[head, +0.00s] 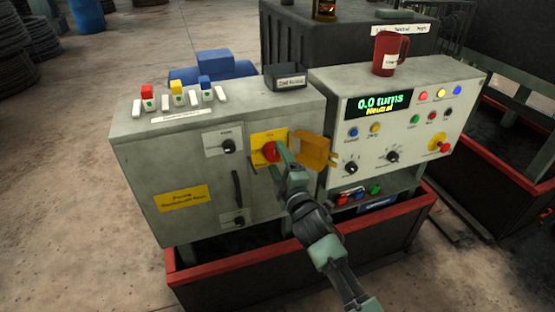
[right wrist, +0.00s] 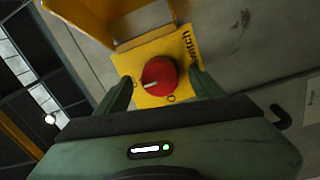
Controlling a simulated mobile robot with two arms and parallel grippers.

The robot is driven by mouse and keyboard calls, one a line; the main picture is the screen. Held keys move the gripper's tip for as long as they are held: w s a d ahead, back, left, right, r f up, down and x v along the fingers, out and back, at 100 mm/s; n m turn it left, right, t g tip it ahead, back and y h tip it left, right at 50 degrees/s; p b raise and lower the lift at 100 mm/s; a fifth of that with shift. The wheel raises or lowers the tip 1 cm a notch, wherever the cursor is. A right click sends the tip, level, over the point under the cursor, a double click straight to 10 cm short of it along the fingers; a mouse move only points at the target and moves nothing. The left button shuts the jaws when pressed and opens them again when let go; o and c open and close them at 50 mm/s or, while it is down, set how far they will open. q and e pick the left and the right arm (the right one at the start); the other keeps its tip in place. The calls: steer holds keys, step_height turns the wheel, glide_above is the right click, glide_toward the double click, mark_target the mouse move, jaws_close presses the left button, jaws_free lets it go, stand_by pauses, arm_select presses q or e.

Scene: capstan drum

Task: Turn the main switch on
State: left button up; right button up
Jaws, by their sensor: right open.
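The main switch is a red round knob (head: 270,151) on a yellow plate (head: 257,138) on the front of the left grey cabinet. In the right wrist view the knob (right wrist: 158,76) carries a short white mark on its lower left side, and "switch" is lettered on the plate (right wrist: 185,50). A yellow cover (head: 316,152) stands swung open to the right of the plate. My right gripper (head: 279,151) is open, with its fingers on either side of the knob; I cannot tell whether they touch it. My left gripper is not in view.
The right console (head: 440,95) has a display reading "0.0 turns" and "Neutral", with several buttons and knobs. A red mug (head: 388,55) and a dark tray (head: 285,77) stand on top. A black handle (head: 237,190) projects left of my arm. A red-rimmed bin (head: 225,272) lies below.

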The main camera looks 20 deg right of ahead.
steer(key=s, duration=0.7)
steer(key=shift+d+f+b, duration=0.15)
steer(key=shift+f+b, duration=0.05)
steer(key=shift+b, duration=0.15)
